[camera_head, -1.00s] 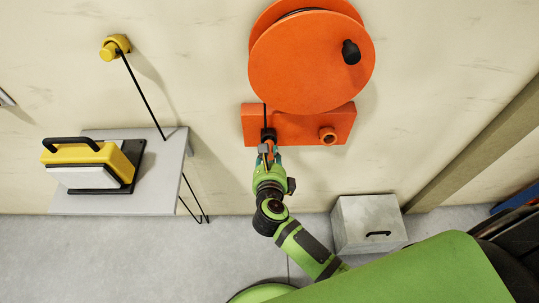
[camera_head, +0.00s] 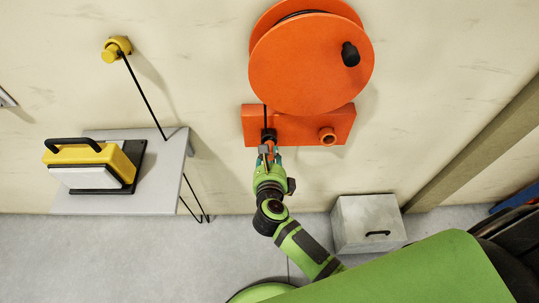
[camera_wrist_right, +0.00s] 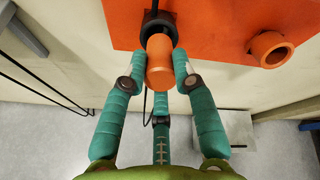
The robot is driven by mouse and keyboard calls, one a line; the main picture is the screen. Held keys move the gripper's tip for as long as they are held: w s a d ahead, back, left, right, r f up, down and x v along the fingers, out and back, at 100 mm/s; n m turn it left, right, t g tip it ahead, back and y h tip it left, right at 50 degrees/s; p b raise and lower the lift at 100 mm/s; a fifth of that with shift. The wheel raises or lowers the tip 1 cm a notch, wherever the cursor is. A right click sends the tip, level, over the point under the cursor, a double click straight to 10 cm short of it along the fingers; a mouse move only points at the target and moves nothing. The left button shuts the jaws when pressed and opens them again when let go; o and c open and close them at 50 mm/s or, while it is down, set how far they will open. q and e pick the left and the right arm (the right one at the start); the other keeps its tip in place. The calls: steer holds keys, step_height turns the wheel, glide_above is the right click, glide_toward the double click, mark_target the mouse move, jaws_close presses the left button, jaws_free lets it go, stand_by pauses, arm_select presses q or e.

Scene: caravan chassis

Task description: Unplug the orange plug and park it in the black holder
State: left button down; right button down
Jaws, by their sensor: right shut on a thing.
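The orange plug (camera_wrist_right: 160,62) is between the teal fingers of my right gripper (camera_wrist_right: 159,85), which is shut on it. In the head view the right gripper (camera_head: 267,155) points up at the orange panel, left of its middle. The black holder (camera_wrist_right: 157,22) is on the panel directly behind the plug, and it also shows in the head view (camera_head: 268,134). The plug's far end meets the holder's dark ring; how deep it sits is hidden. The orange socket (camera_head: 327,136) at the panel's right is empty. My left gripper is not in view.
An orange cable reel (camera_head: 308,65) is above the panel (camera_head: 300,127). A thin black cable runs down from it to the holder area. A grey shelf (camera_head: 165,185) with a yellow device (camera_head: 120,160) is at the left. A grey box (camera_head: 368,222) stands on the floor at the right.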

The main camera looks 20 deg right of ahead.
steer(key=shift+b+x, duration=0.5)
steer(key=shift+x, duration=1.6)
steer(key=c, duration=0.9)
jaws_free()
steer(key=shift+s, duration=0.15)
steer(key=v, duration=1.1)
steer(key=shift+s+a+r, duration=0.25)
steer(key=shift+s, duration=0.05)
